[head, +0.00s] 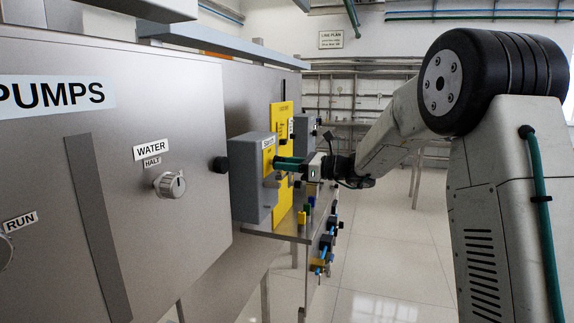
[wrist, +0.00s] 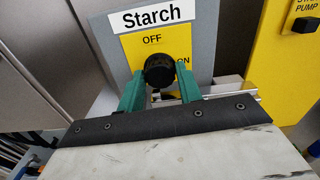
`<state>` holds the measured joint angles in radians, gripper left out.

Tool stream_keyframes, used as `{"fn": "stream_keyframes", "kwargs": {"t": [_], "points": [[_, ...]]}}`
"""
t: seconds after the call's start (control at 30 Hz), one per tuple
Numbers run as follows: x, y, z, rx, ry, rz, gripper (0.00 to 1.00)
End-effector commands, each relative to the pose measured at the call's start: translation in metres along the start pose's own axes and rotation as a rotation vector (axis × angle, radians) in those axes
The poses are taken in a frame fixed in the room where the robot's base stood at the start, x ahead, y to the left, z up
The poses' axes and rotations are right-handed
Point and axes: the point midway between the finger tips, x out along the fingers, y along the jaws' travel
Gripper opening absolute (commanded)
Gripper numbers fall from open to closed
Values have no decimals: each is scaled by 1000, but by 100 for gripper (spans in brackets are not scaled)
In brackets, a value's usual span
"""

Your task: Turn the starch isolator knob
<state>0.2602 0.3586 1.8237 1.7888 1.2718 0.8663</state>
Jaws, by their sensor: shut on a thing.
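The grey starch isolator box (head: 250,190) stands out from the panels in the head view. In the wrist view its face carries a white Starch label (wrist: 151,17), with a yellow plate (wrist: 133,46) marked OFF above the knob and ON at its right. The black round knob (wrist: 159,71) is in front of this plate. My gripper (wrist: 159,76) has one green finger on each side of the knob and is shut on it. In the head view my gripper (head: 290,164) reaches the box from the right; the knob is hidden there. The knob's pointer direction cannot be made out.
The pumps panel (head: 120,90) with a water knob (head: 169,184) is at the left. A yellow panel (wrist: 242,60) with a pump label and black switch stands right of the box. Coloured valves (head: 325,245) are below my wrist.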

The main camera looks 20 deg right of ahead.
Motion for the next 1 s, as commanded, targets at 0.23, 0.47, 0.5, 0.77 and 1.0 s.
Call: {"fn": "stream_keyframes", "kwargs": {"t": [0.23, 0.47, 0.5, 0.77, 1.0], "points": [[0, 0, 0, -166, 0, 0, 12], [0, 0, 0, -380, 0, 0, 12], [0, 0, 0, -419, 0, 0, 12], [0, 0, 0, -666, 0, 0, 12], [0, 0, 0, -894, 1, 0, 12]]}}
